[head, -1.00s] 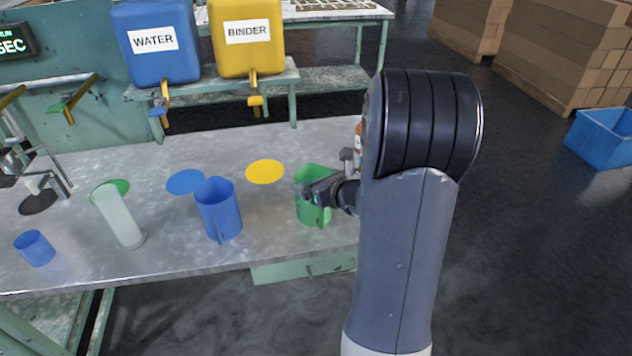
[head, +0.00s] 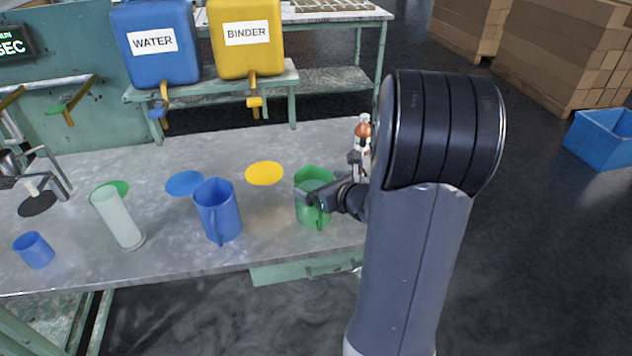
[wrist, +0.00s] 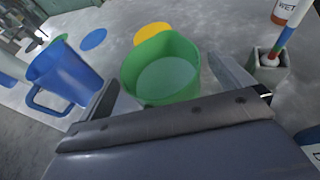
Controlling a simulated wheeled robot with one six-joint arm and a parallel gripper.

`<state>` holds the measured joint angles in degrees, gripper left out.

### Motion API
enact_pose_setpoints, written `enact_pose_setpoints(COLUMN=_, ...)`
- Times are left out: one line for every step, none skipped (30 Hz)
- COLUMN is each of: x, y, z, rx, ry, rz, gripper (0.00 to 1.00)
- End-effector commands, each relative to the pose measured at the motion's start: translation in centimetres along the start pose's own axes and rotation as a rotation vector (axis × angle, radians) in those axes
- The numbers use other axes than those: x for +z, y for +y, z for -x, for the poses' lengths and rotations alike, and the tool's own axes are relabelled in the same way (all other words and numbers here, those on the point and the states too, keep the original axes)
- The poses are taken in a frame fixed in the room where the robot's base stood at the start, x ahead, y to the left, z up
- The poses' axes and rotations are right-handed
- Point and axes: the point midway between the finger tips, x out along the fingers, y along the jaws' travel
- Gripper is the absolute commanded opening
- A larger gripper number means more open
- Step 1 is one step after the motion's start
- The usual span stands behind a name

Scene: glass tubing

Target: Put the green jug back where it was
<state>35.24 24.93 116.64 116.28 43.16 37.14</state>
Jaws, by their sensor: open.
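The green jug (head: 313,208) stands upright on the metal table, near its front edge. In the wrist view the green jug (wrist: 165,75) is seen from above with pale liquid or a pale bottom inside. My gripper (head: 322,196) is at the jug's near right side; in the wrist view its two fingers (wrist: 172,88) are spread apart, one on each side of the jug. I cannot tell whether either finger touches it. A green disc (head: 122,187) lies at the left of the table, partly hidden behind a tall pale cylinder (head: 118,220).
A blue jug (head: 217,212) stands left of the green one. A blue disc (head: 185,182) and a yellow disc (head: 265,173) lie bare behind them. A small blue cup (head: 34,250) is at far left. A bottle (head: 362,135) stands behind my arm.

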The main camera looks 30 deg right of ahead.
Motion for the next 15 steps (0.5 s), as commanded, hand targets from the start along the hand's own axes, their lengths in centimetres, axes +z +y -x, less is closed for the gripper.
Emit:
enact_pose_setpoints(x=0.1, y=-0.2, z=1.2, rx=-0.005, ry=-0.003, rz=0.001, gripper=1.0)
enact_pose_setpoints(x=0.1, y=-0.1, z=1.9, rx=-0.005, ry=-0.003, rz=-0.001, gripper=1.0)
enact_pose_setpoints(x=0.1, y=-0.1, z=2.7, rx=-0.006, ry=-0.003, rz=0.001, gripper=1.0)
enact_pose_setpoints(x=0.1, y=-0.2, z=3.4, rx=-0.006, ry=-0.002, rz=0.0, gripper=1.0)
enact_pose_setpoints(x=0.1, y=-0.1, z=4.0, rx=-0.006, ry=-0.003, rz=0.0, gripper=1.0)
enact_pose_setpoints(x=0.1, y=-0.1, z=4.8, rx=-0.005, ry=-0.002, rz=0.001, gripper=1.0)
enact_pose_setpoints(x=0.1, y=-0.1, z=5.4, rx=-0.006, ry=-0.003, rz=0.0, gripper=1.0)
enact_pose_setpoints(x=0.1, y=-0.1, z=5.9, rx=-0.005, ry=-0.002, rz=0.0, gripper=1.0)
enact_pose_setpoints(x=0.1, y=-0.1, z=6.6, rx=-0.005, ry=-0.003, rz=0.0, gripper=1.0)
enact_pose_setpoints(x=0.1, y=-0.1, z=7.0, rx=-0.004, ry=-0.002, rz=0.0, gripper=1.0)
enact_pose_setpoints(x=0.1, y=-0.1, z=7.4, rx=-0.004, ry=-0.001, rz=-0.001, gripper=1.0)
enact_pose_setpoints(x=0.1, y=-0.1, z=7.8, rx=-0.004, ry=-0.001, rz=-0.001, gripper=1.0)
enact_pose_setpoints(x=0.1, y=-0.1, z=8.1, rx=-0.003, ry=-0.002, rz=-0.001, gripper=1.0)
enact_pose_setpoints(x=0.1, y=-0.1, z=8.3, rx=-0.002, ry=-0.002, rz=0.0, gripper=1.0)
enact_pose_setpoints(x=0.1, y=-0.1, z=8.6, rx=-0.002, ry=-0.001, rz=0.0, gripper=1.0)
